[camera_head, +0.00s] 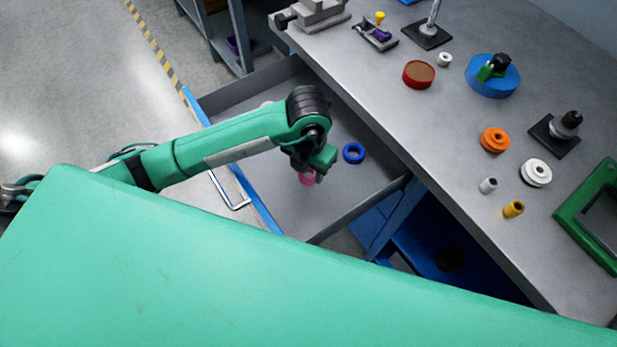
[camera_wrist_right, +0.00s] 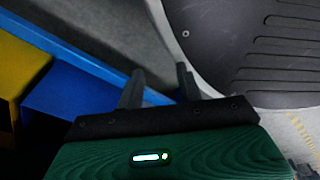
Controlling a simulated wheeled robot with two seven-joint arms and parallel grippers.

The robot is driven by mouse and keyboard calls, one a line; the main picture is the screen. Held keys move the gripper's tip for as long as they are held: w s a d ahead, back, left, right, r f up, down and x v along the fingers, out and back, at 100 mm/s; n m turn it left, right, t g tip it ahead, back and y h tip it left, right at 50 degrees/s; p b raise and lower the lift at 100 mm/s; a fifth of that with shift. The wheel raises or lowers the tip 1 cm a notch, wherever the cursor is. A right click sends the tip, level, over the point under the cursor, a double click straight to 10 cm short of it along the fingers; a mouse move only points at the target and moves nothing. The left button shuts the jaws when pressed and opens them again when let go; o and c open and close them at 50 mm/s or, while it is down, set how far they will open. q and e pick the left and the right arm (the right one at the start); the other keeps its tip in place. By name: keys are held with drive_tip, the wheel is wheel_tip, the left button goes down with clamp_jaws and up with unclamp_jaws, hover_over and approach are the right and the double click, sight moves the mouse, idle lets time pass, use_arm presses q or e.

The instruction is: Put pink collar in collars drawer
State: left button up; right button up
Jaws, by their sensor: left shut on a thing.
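The pink collar (camera_head: 306,178) shows just below my left gripper (camera_head: 312,172), which is shut on it. The gripper is over the open collars drawer (camera_head: 340,210), a grey tray with a blue front edge. A blue ring (camera_head: 353,153) lies inside the drawer, right of the gripper. A pale round piece is partly hidden behind my left arm. I cannot tell how high the pink collar is above the drawer floor. My right gripper (camera_wrist_right: 160,88) shows in the right wrist view, its two fingers apart with nothing between them.
The grey workbench (camera_head: 440,125) borders the drawer on the right. It holds a red disc (camera_head: 419,74), a blue disc (camera_head: 493,78), an orange pulley (camera_head: 495,140), a white pulley (camera_head: 536,173) and a green frame (camera_head: 597,215). Free drawer floor lies around the blue ring.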

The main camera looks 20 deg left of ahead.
sight(309, 180)
use_arm(q)
drive_tip(key=shift+f, duration=2.7)
use_arm(e)
drive_tip(key=shift+s, duration=0.1)
use_arm(q)
drive_tip(key=shift+f, duration=0.1)
use_arm(e)
drive_tip(key=shift+f, duration=0.1)
use_arm(q)
drive_tip(key=o, duration=1.1)
drive_tip(key=shift+c, duration=0.2)
use_arm(e)
drive_tip(key=shift+w+a+r, duration=0.1)
drive_tip(key=shift+w+r, duration=0.2)
drive_tip(key=shift+w, duration=0.3)
drive_tip(key=shift+s, duration=0.2)
